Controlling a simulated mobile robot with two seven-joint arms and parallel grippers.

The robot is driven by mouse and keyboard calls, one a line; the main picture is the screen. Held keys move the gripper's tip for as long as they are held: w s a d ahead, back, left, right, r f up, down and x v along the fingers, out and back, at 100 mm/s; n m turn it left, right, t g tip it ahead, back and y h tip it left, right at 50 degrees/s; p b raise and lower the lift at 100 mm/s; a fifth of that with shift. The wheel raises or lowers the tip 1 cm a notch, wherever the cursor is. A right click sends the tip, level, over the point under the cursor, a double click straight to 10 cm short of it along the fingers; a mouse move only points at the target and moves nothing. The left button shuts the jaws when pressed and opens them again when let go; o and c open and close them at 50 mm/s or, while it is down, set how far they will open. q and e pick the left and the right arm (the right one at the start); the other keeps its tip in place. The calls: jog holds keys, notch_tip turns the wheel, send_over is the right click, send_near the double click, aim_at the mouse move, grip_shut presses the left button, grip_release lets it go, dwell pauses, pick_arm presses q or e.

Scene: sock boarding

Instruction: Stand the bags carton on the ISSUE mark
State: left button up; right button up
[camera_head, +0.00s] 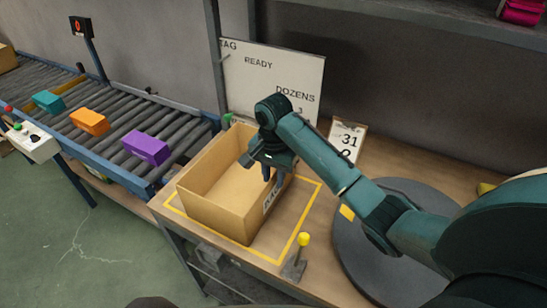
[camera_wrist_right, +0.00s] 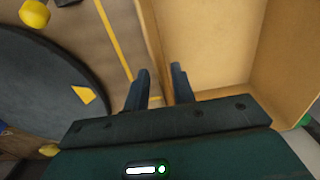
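The open-topped cardboard carton (camera_head: 214,211) stands upright and looks empty, on the wooden table inside a yellow outline (camera_head: 297,238). Its right side has a white label (camera_head: 272,194), only partly readable. No word ISSUE is readable at the outline. My right gripper (camera_head: 272,174) is at the carton's right wall, pointing down. In the right wrist view, the fingers (camera_wrist_right: 160,88) straddle that wall (camera_wrist_right: 152,45), one inside and one outside, with a small gap showing on the outer side. My left gripper is not in view.
A dark round turntable (camera_head: 372,262) lies right of the carton. A yellow-knobbed lever (camera_head: 303,240) stands at the table's front edge. A roller conveyor (camera_head: 110,130) with coloured boxes runs at left.

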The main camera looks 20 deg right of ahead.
notch_tip(320, 180, up, 10)
jog(key=shift+f, duration=0.1)
dwell(0.6)
